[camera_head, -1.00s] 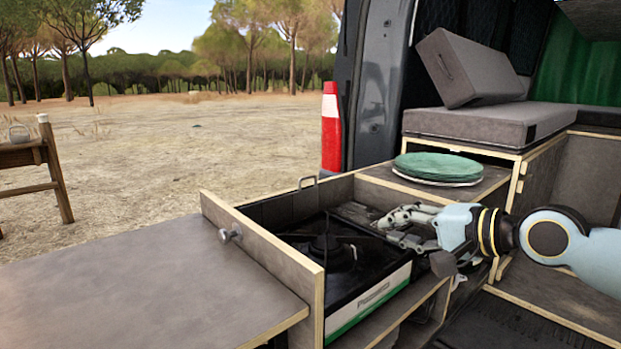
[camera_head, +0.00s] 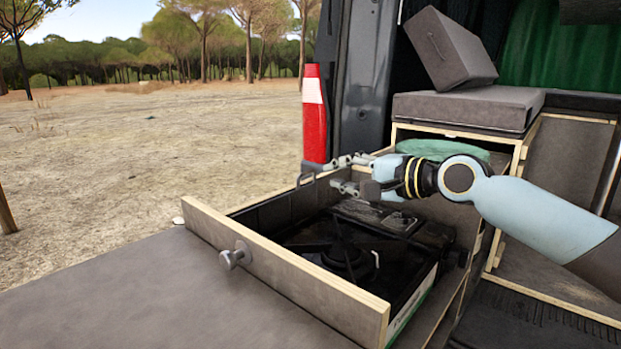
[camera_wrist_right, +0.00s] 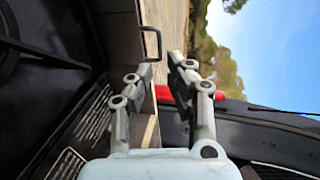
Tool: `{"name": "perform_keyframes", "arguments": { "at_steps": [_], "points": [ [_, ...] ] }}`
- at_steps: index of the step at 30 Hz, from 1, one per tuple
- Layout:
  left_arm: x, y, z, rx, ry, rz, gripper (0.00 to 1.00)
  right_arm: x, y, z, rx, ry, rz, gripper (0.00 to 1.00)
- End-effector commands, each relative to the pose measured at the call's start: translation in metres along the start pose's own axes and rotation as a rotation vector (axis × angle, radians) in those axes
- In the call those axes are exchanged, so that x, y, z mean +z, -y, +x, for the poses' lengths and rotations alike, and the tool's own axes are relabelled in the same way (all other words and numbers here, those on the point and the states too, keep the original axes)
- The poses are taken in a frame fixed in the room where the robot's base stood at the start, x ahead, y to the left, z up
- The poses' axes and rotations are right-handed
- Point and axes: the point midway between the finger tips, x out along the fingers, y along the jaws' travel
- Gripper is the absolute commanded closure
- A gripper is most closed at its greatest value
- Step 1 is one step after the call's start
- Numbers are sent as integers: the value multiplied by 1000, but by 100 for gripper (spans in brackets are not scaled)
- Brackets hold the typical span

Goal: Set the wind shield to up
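The stove (camera_head: 345,262) sits in an open wooden drawer (camera_head: 270,262). What looks like the wind shield (camera_head: 285,209) is a dark panel along the drawer's far inner side. A small metal loop handle (camera_head: 305,179) stands up at that side; the handle also shows in the right wrist view (camera_wrist_right: 152,43). My right gripper (camera_head: 338,174) is above the drawer's far edge, to the right of the handle, its fingers pointing left. In the right wrist view its fingers (camera_wrist_right: 162,66) are apart with nothing between them. The handle lies just beyond the fingertips. My left gripper is not in view.
A grey tabletop (camera_head: 150,290) adjoins the drawer front, which has a round knob (camera_head: 236,256). Grey cushions (camera_head: 465,108) lie farther back.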

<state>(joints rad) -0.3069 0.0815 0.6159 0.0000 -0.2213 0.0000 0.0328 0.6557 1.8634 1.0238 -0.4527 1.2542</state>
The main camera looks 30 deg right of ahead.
Motion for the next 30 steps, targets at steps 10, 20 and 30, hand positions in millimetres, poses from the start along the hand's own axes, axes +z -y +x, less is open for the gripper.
{"name": "perform_keyframes", "arguments": {
  "at_steps": [10,20,30],
  "points": [
    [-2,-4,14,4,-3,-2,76,1,0,61,-1,1,2,83],
    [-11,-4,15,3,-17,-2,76,1,0,70,1,1,-2,83],
    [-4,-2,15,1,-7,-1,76,1,0,70,1,1,-1,100]
  ]
}}
